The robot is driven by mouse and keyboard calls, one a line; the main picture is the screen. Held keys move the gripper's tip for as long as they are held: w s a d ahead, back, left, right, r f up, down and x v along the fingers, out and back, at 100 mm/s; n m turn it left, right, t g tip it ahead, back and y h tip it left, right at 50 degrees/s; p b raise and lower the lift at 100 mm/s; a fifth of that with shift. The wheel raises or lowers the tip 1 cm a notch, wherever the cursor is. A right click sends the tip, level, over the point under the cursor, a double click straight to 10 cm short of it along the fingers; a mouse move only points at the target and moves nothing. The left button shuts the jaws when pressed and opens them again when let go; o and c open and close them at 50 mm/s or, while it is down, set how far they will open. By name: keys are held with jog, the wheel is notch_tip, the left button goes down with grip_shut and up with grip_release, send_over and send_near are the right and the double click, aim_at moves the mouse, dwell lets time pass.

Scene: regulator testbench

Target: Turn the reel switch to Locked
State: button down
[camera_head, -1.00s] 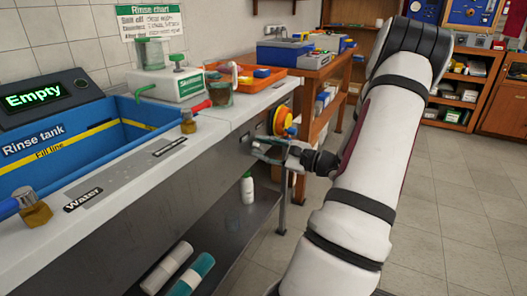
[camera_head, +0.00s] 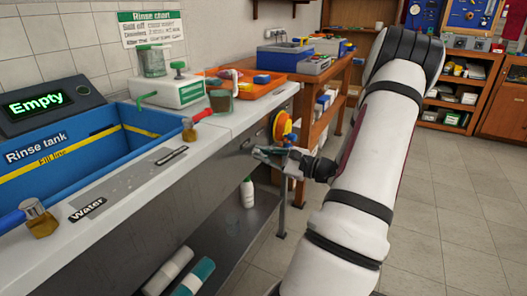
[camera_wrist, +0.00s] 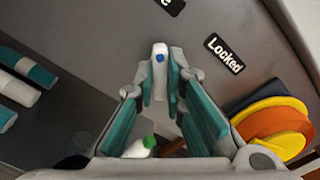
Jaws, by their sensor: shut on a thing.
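The reel switch (camera_wrist: 160,58) shows in the wrist view as a small pale lever with a blue dot, on the grey front panel. My gripper (camera_wrist: 160,75) has its teal-padded fingers on either side of the lever, closed on it. A black "Locked" label (camera_wrist: 224,53) is on the panel to the right of the lever. Another label (camera_wrist: 170,5), cut off to a final "e", is above it at the top edge. In the head view my gripper (camera_head: 266,154) is at the bench front, where its fingers hide the switch.
The yellow, orange and blue reel (camera_wrist: 275,130) is close to the right of my fingers; it also shows in the head view (camera_head: 284,128). A white bottle (camera_head: 247,192) stands on the lower shelf. The blue rinse tank (camera_head: 70,150) is at left. Floor at right is clear.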

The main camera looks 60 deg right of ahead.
jog(key=m+p, duration=0.3)
jog(key=p, duration=0.1)
jog(key=shift+r, duration=0.15)
jog(key=m+p, duration=0.5)
jog(key=shift+p, duration=0.3)
jog(key=m+p, duration=0.3)
jog(key=m, duration=0.1)
jog(key=m+p, duration=0.3)
jog(key=m, duration=0.1)
jog(key=shift+a+f, duration=0.1)
jog(key=shift+f, duration=0.1)
jog(key=shift+m, duration=0.5)
jog(key=c, duration=1.7)
grip_release()
jog(key=shift+o, duration=0.2)
jog(key=s, duration=1.2)
jog(key=shift+d, duration=0.45)
